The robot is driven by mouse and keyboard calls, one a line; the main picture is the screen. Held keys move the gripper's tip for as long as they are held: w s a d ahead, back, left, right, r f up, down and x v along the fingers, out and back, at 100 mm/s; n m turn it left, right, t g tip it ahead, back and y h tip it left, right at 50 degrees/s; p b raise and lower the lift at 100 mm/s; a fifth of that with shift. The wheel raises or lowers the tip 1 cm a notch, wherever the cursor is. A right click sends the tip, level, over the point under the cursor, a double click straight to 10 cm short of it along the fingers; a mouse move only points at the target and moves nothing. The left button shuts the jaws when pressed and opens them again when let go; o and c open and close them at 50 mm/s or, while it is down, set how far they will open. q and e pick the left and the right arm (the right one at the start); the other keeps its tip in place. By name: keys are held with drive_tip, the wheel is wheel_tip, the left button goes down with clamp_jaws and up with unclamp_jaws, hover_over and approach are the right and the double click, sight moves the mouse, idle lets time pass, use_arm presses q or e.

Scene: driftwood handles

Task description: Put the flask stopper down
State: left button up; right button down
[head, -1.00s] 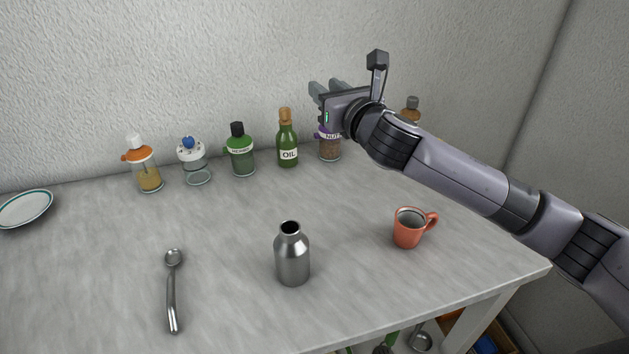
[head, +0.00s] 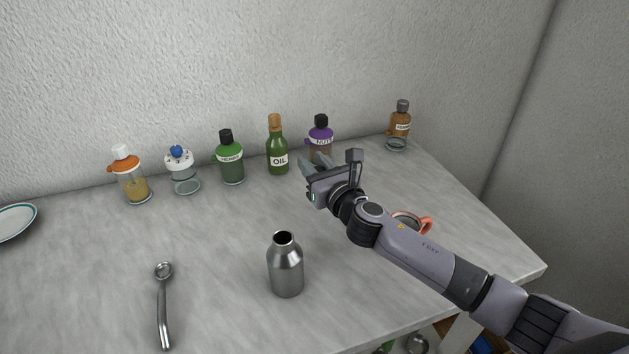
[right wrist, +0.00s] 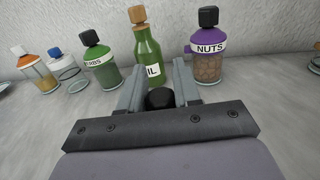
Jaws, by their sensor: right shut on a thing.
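The flask stopper (right wrist: 160,98) is a small black piece between the fingers of my right gripper in the right wrist view. My right gripper (head: 309,168) is shut on it, above the table behind the flask and in front of the oil and nuts bottles. In the head view the fingers and arm hide the stopper. The steel flask (head: 286,267) stands upright with an open, dark mouth near the front middle of the table. My left gripper is in neither view.
Several bottles line the wall, among them the oil bottle (head: 277,150) and nuts jar (head: 320,137). The orange mug (head: 424,226) is partly behind my right arm. A spoon (head: 163,305) lies left of the flask. The table (head: 215,235) is clear between spoon and flask.

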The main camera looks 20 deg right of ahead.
drive_tip(key=shift+f+b, duration=0.75)
drive_tip(key=shift+f, duration=1.4)
drive_tip(key=shift+f, duration=0.15)
drive_tip(key=c, duration=0.8)
unclamp_jaws()
